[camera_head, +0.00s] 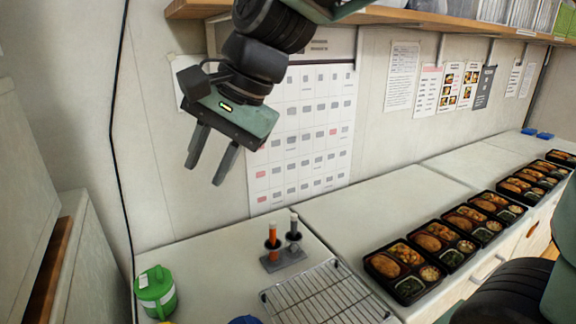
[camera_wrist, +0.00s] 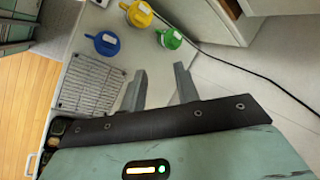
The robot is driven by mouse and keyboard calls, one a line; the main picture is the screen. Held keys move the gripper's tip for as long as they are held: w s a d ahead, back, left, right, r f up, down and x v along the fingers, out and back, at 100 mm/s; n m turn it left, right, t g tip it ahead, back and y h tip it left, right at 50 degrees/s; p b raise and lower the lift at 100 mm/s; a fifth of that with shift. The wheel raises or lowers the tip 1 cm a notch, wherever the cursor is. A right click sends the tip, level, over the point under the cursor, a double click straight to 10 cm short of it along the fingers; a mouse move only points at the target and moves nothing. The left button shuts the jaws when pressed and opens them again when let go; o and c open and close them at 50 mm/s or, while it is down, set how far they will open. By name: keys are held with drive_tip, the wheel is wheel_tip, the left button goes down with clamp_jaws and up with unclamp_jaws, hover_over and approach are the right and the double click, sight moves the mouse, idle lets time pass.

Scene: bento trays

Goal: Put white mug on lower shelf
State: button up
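My gripper (camera_head: 204,174) is raised in front of the wall above the counter, pointing down. Its two fingers are apart with nothing between them; they also show in the wrist view (camera_wrist: 160,72). I see no white mug in either view. A wooden wall shelf (camera_head: 215,8) runs along the top of the head view, with paper-like items on its right part. I cannot tell whether it is the lower shelf.
The counter (camera_head: 205,262) bears a green lidded jug (camera_head: 157,292), a stand with two upright tools (camera_head: 284,259), a wire rack (camera_head: 325,295) and a row of bento trays (camera_head: 410,272). Blue (camera_wrist: 103,43) and yellow (camera_wrist: 139,14) jugs show in the wrist view. A black cable (camera_head: 117,130) hangs left.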

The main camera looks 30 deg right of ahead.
drive_tip(key=s+d+f+n+g+h, duration=0.2)
drive_tip(key=s+f+n+g+h, duration=0.1)
drive_tip(key=s+f+n, duration=1.3)
drive_tip(key=shift+s+d+h, duration=0.35)
drive_tip(key=shift+s+h, duration=0.15)
drive_tip(key=shift+s, duration=0.3)
